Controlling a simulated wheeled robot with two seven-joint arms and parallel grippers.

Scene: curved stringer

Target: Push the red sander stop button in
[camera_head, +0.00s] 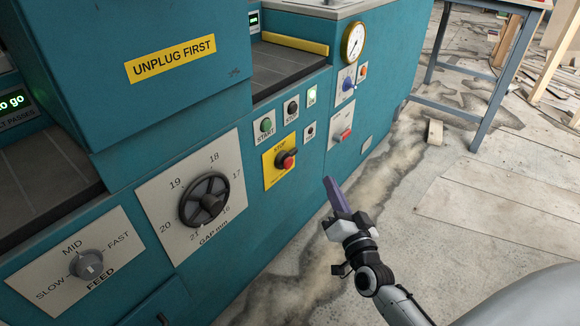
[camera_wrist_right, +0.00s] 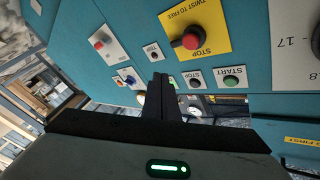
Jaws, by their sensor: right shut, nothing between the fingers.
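The red sander stop button (camera_head: 287,161) sits on a dark collar on a yellow plate (camera_head: 270,173) on the teal machine's front. In the right wrist view the red button (camera_wrist_right: 190,41) stands out from its yellow plate, marked "STOP" and "TWIST TO FREE". My right gripper (camera_head: 329,182) is shut and empty, in front of the panel, to the right of and slightly below the button in the head view. Its closed fingers also show in the right wrist view (camera_wrist_right: 162,80), apart from the button. My left gripper is not in view.
A green START button (camera_head: 266,125) and a black STOP button (camera_head: 292,108) sit above the yellow plate. The GAP dial (camera_head: 204,199) is at left. A red switch (camera_head: 346,132) and gauge (camera_head: 354,42) are at right. A blue-legged table (camera_head: 483,105) stands behind on the open floor.

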